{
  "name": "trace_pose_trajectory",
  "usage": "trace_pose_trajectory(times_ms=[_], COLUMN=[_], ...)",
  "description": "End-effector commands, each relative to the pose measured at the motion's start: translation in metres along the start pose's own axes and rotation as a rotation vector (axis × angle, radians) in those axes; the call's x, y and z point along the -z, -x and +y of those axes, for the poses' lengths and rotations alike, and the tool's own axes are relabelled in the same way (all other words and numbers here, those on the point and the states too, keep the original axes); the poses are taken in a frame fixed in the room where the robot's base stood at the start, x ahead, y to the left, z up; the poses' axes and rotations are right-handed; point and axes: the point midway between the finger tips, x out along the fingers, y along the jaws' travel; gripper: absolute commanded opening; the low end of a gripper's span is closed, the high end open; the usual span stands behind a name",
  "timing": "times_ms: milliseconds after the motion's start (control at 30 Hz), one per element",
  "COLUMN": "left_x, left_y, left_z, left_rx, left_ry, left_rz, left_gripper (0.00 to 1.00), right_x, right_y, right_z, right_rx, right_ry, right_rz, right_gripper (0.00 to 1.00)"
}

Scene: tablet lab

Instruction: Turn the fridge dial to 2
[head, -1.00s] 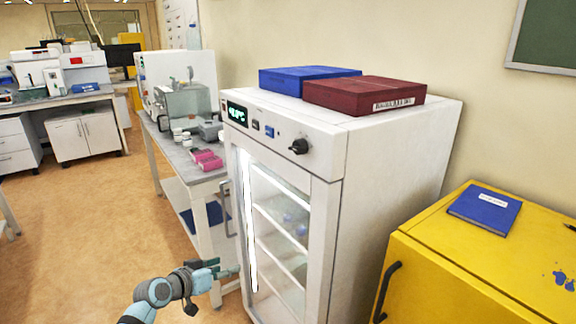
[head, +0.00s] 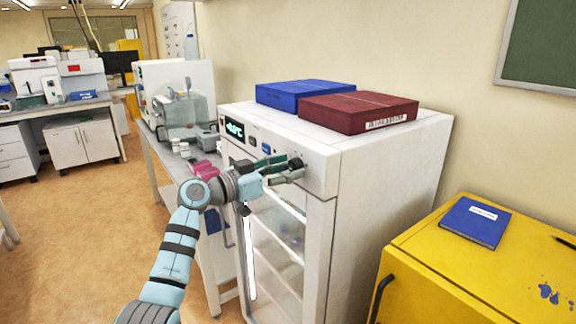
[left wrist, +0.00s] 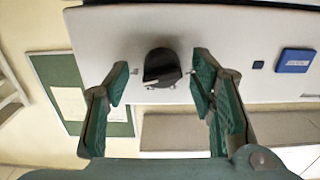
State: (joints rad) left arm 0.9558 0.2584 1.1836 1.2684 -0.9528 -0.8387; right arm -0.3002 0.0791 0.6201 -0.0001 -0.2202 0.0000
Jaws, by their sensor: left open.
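The fridge (head: 385,180) is a white cabinet with a glass door. Its black dial (left wrist: 162,68) shows in the left wrist view on the white front panel, between my open fingers and a little beyond the tips. In the head view the dial (head: 295,162) is partly hidden by my left gripper (head: 284,168), which is at the panel. My left gripper (left wrist: 160,80) is open, one finger on each side of the dial, and I see no clear contact. The dial's numbers are too small to read. My right gripper is not in view.
A lit display (head: 235,131) and a blue switch (left wrist: 295,61) are on the same panel. A blue box (head: 290,92) and a dark red box (head: 358,111) lie on the fridge. A yellow cabinet (head: 430,260) stands at right, a bench (head: 160,150) at left.

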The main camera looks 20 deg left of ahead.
Motion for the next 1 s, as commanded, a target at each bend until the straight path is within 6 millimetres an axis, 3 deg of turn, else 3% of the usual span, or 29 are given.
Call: trace_pose_trajectory(times_ms=[300, 600, 633, 1000], left_x=[-0.0014, -0.0014, -0.0014, -0.0012], left_y=[-0.0063, -0.0059, -0.0059, -0.0058], left_z=[0.0002, 0.0001, 0.0001, 0.0002], left_rx=[0.0, 0.0, 0.0, 0.0], left_ry=[-0.001, 0.0, 0.0, 0.06], left_rz=[-0.002, -0.001, -0.001, -0.002], left_gripper=[0.5, 0.04, 0.02, 0.02], right_x=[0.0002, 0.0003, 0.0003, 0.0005], right_y=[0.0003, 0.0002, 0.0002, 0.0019], right_z=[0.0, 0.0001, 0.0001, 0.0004], right_rx=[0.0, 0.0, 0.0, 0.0], right_ry=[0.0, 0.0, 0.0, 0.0], right_rz=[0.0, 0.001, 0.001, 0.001], right_gripper=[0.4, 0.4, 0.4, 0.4])
